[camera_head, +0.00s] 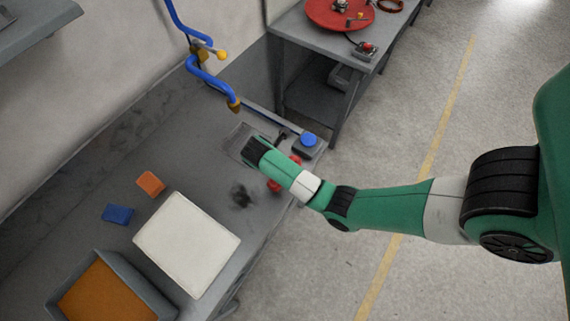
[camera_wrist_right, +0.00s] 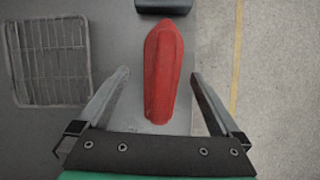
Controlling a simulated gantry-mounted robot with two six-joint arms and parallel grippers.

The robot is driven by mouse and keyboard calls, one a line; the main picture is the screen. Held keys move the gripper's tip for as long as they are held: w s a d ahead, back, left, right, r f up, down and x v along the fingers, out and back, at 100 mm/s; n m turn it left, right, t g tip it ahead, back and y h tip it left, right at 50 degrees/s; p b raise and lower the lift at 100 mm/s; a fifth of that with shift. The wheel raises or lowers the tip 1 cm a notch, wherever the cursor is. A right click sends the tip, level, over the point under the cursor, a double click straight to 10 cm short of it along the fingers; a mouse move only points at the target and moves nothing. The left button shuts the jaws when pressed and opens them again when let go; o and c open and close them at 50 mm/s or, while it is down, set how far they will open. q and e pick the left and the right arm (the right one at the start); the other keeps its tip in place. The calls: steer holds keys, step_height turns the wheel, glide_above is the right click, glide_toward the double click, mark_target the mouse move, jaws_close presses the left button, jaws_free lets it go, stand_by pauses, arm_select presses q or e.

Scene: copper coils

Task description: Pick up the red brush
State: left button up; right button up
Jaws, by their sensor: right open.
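The red brush (camera_wrist_right: 163,75) lies lengthwise between the two fingers of my right gripper (camera_wrist_right: 159,73) in the right wrist view. The gripper is open, with a gap between each finger and the brush. In the head view, red parts (camera_head: 275,186) show beside my right forearm near the bench's right edge, and the arm covers the rest. My right gripper's fingers are hidden behind the wrist there. My left gripper is not in view.
A wire grid (camera_wrist_right: 50,62) lies left of the brush. A blue button box (camera_head: 308,141) stands near the bench edge. A white board (camera_head: 187,245), an orange block (camera_head: 151,183), a blue block (camera_head: 117,214) and a bin (camera_head: 140,285) are nearer. Blue bent pipes (camera_head: 210,75) hang above.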

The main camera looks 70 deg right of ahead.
steer(key=x, duration=0.1)
steer(key=b+x, duration=0.1)
steer(key=x, duration=0.2)
steer(key=shift+s, duration=0.3)
steer(key=shift+d+f, duration=0.2)
steer(key=shift+f, duration=0.35)
steer(key=shift+r, duration=0.1)
steer(key=c, duration=1.4)
steer(key=shift+r, duration=0.1)
